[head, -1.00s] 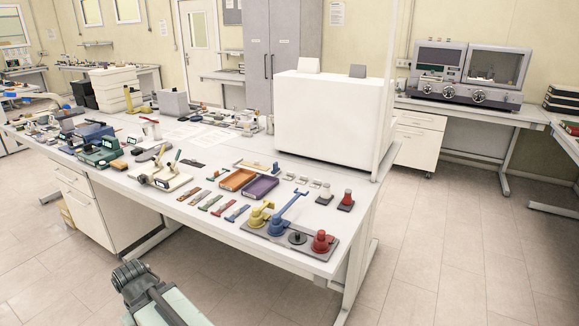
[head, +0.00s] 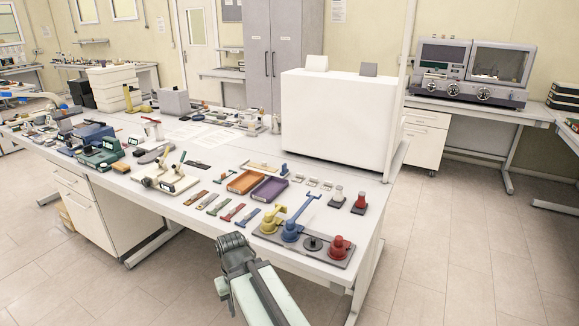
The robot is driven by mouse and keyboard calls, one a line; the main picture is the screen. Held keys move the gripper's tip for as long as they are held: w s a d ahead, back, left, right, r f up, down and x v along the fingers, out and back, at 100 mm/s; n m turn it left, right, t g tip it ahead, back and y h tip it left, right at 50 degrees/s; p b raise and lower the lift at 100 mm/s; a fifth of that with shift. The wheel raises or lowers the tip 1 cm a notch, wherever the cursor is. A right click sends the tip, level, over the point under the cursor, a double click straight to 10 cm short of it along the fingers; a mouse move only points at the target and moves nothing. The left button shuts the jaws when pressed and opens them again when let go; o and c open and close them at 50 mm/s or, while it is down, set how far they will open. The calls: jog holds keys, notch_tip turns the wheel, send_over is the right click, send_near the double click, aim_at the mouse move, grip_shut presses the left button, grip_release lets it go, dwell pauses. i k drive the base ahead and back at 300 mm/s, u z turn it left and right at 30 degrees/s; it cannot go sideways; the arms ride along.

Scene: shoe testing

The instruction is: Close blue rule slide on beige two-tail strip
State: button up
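A thin beige strip (head: 259,166) lies on the white table, behind the orange and purple trays. A small blue piece (head: 284,170), which looks like the blue rule slide, stands at the strip's right end. The strip's tails and the exact slide position are too small to tell. My gripper (head: 232,243) is in front of the table's near edge, low in the picture and well apart from the strip. Its fingers are not clear, so I cannot tell whether it is open or shut.
An orange tray (head: 244,183) and a purple tray (head: 270,190) lie in front of the strip. Several coloured strips (head: 220,205) lie left of a grey board (head: 318,253) with yellow, blue and red fixtures. A white box (head: 335,118) stands behind. Floor at right is clear.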

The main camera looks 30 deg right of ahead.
aim_at(285, 170)
jog(key=z, duration=0.05)
jog(key=i, duration=0.95)
jog(key=u, duration=0.1)
